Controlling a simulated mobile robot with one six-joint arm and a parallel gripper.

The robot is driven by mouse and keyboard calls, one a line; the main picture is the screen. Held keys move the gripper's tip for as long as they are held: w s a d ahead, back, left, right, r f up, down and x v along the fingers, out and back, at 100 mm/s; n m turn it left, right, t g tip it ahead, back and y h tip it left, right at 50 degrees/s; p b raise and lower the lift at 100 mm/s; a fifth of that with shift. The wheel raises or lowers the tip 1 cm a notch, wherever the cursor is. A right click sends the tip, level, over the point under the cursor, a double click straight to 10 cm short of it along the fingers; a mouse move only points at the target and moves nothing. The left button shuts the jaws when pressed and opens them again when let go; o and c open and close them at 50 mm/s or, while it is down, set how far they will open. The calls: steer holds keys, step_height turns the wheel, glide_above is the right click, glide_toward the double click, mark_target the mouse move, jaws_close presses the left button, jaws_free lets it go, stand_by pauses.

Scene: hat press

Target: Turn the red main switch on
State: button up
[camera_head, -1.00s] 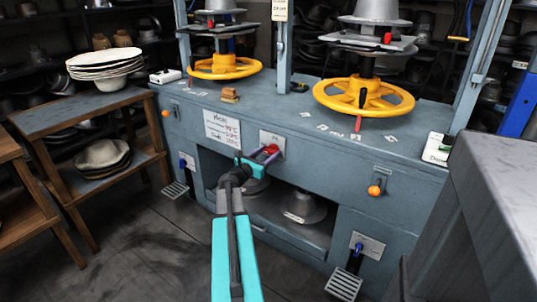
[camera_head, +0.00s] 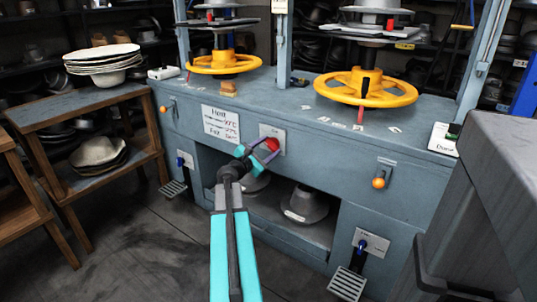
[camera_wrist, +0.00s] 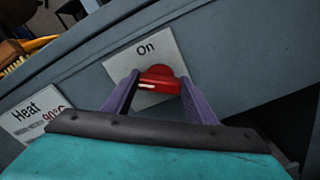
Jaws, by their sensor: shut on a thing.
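The red main switch (camera_wrist: 160,80) sits on a pale plate (camera_wrist: 138,57) marked "On" on the front of the blue-grey hat press. In the wrist view my gripper (camera_wrist: 156,80) has its two purple fingers on either side of the switch's red handle, shut on it. In the head view the switch (camera_head: 270,141) shows as a red spot behind the purple fingers of my gripper (camera_head: 272,152). The fingers hide part of the switch there. I cannot tell exactly how far it is turned.
A "Heat" label (camera_head: 220,124) is left of the switch. Yellow handwheels (camera_head: 366,87) stand on the press top. Orange-knobbed levers (camera_head: 380,179) are on its front. An open shelf bay (camera_head: 258,212) lies below. A wooden table (camera_head: 80,103) with hats stands left. A grey block (camera_head: 505,165) is at right.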

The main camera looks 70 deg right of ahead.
steer(key=m+b, duration=0.6)
steer(key=shift+s+f+m+b, duration=0.15)
steer(key=shift+f+m+b, duration=0.15)
steer(key=shift+f+b, duration=0.1)
steer(key=m+b, duration=0.3)
steer(key=shift+r+m+b, duration=0.1)
steer(key=shift+m+b, duration=0.75)
steer(key=shift+m, duration=0.05)
steer(key=shift+a, duration=0.1)
steer(key=o, duration=1.1)
steer(key=shift+c, duration=0.2)
steer(key=shift+r, duration=0.1)
steer(key=p+v, duration=0.4)
steer(key=v, duration=0.9)
steer(key=shift+a, duration=0.35)
